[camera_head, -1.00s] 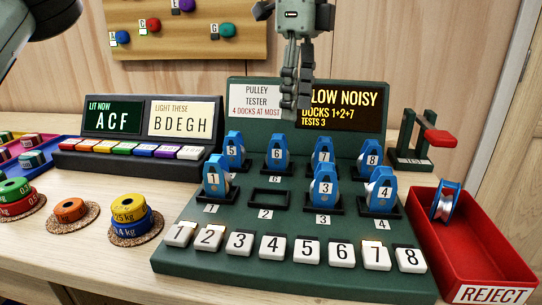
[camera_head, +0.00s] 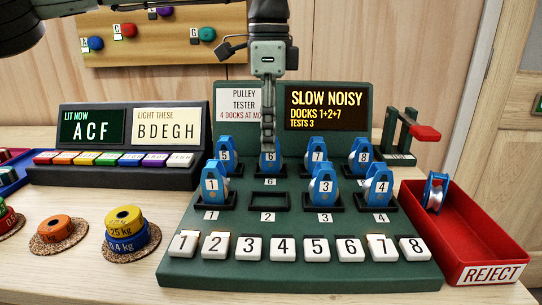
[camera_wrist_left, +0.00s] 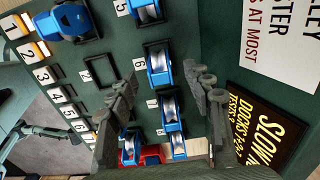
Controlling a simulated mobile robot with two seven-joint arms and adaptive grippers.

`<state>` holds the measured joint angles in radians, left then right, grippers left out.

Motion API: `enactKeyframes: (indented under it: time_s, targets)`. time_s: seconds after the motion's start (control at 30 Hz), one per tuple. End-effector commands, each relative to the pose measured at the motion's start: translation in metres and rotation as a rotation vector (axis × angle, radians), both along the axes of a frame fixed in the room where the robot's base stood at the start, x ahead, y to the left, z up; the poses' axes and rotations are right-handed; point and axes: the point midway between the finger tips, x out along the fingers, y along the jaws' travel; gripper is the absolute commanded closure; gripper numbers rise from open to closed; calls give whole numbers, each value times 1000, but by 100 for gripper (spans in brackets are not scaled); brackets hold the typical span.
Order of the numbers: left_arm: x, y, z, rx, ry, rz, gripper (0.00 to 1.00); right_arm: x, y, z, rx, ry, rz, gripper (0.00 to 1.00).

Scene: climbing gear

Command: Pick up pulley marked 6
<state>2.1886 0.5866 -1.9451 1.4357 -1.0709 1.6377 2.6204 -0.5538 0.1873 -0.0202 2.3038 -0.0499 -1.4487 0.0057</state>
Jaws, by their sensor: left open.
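The blue pulley marked 6 (camera_head: 279,161) sits upright in the back row of the tester, in dock 6, partly hidden by my left gripper (camera_head: 268,148). The left gripper points down, open and empty, just above it. In the left wrist view, pulley 6 (camera_wrist_left: 159,68) shows beside its dock label, in the gap between the two open fingers (camera_wrist_left: 163,95). I see no contact. A grey-green jointed part low at the left of the wrist view looks like my right gripper (camera_wrist_left: 50,132); its jaws are too small to read.
Pulleys 5 (camera_head: 225,152) and 7 (camera_head: 317,155) flank it closely. Pulleys 1 (camera_head: 214,187), 3 (camera_head: 323,187) and 4 (camera_head: 376,187) stand in front; dock 2 (camera_head: 268,208) is empty. The display board (camera_head: 330,106) rises behind. A red reject tray (camera_head: 480,240) holds another blue pulley.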

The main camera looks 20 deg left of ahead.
Motion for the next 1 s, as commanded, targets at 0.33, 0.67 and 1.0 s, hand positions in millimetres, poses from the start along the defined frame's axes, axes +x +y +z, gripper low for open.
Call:
enactKeyframes:
  time_s: [0.33, 0.67, 1.0]
  targets:
    - [0, 0, -18, -2, -2, 0, 49, -2, 0, -10, 0, 16, 1, 100]
    - [0, 0, -18, -1, -1, 0, 83, 0, 0, -7, 1, 9, 2, 100]
    - [0, 0, -18, -1, -2, 0, 100, -1, 0, -7, 1, 10, 2, 100]
